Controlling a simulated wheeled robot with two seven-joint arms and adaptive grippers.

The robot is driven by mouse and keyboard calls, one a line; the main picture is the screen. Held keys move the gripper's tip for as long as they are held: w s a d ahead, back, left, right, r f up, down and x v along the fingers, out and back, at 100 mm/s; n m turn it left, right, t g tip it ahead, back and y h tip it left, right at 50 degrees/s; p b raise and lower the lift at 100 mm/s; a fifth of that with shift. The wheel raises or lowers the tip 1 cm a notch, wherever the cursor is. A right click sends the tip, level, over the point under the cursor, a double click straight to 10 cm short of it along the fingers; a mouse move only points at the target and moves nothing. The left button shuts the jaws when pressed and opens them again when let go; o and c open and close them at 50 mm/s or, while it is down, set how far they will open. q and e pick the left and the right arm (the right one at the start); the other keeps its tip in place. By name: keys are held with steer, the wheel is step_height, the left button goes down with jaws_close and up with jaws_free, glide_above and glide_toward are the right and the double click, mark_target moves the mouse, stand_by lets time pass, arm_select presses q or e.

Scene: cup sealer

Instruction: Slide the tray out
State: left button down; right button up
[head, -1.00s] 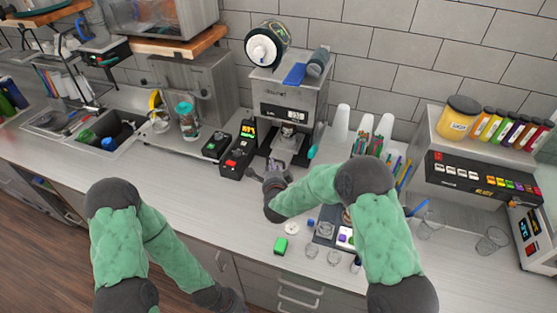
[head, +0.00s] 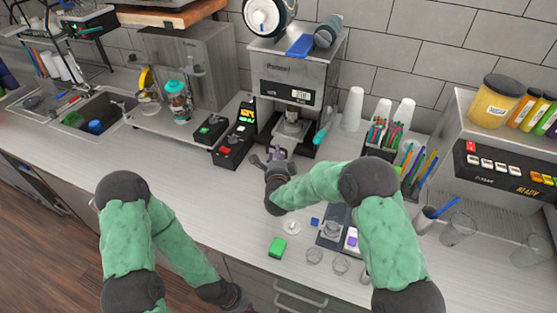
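The cup sealer (head: 302,72) is a grey metal machine with a lit display, standing against the tiled wall. Its silver tray (head: 290,129) sits in the opening below the display, between the machine's side walls. My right gripper (head: 268,157) is in front of the sealer, a little below and left of the tray, and looks apart from it. Its fingers look spread, with nothing seen between them. My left gripper (head: 238,306) hangs low at the bottom edge, in front of the counter and far from the sealer. Its fingers are cut off or too small to read.
A black box with buttons (head: 234,146) stands left of the sealer. White cups (head: 352,108) and a straw holder (head: 383,140) stand to its right.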

step_height(320, 180, down, 7)
steer(key=b, duration=0.5)
steer(key=w, duration=0.3)
steer(key=w+f, duration=0.1)
steer(key=w, duration=0.7)
steer(key=shift+f, duration=0.25)
steer(key=shift+s, duration=0.1)
jaws_close()
